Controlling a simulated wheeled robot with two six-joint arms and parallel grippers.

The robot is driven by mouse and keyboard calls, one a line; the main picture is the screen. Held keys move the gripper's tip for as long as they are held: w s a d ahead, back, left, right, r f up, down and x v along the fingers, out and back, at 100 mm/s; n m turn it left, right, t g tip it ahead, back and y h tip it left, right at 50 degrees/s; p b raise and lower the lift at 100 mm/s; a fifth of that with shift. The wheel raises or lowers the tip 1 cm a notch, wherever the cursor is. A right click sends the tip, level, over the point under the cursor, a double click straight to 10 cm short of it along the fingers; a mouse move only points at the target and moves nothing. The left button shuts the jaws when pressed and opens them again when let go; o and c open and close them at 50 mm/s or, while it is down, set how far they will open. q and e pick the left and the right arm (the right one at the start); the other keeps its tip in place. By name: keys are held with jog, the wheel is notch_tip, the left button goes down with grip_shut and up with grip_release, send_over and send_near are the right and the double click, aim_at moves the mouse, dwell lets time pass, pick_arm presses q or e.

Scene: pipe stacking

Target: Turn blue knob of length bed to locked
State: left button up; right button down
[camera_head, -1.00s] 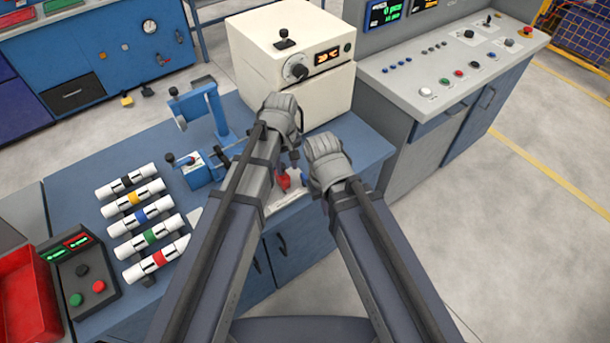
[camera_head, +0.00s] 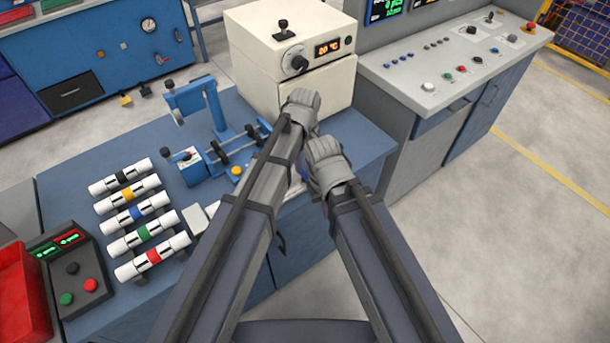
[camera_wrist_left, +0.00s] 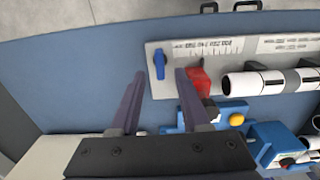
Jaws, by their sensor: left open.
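The blue knob (camera_wrist_left: 159,64) sits at the left end of the pale length bed (camera_wrist_left: 222,47) in the left wrist view. Its handle points up and down in that picture. My left gripper (camera_wrist_left: 158,77) is open, its two fingers on either side of the knob in the picture; I cannot tell whether they touch it. A red part (camera_wrist_left: 199,82) is just right of the right finger. In the head view my left gripper (camera_head: 300,112) and forearm hide the knob and most of the bed. My right gripper (camera_head: 325,165) is beside it, its fingers hidden.
Several banded white pipes (camera_head: 138,213) lie in a rack at left. A blue fixture (camera_head: 205,115) and a cream oven (camera_head: 290,55) stand behind. A control box (camera_head: 75,275) is at front left. A pipe (camera_wrist_left: 270,82) lies along the bed.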

aim_at(305, 172)
pick_arm(q)
jog(key=shift+f+b, duration=1.5)
jog(key=shift+f, duration=0.5)
jog(key=shift+c, duration=0.3)
grip_shut()
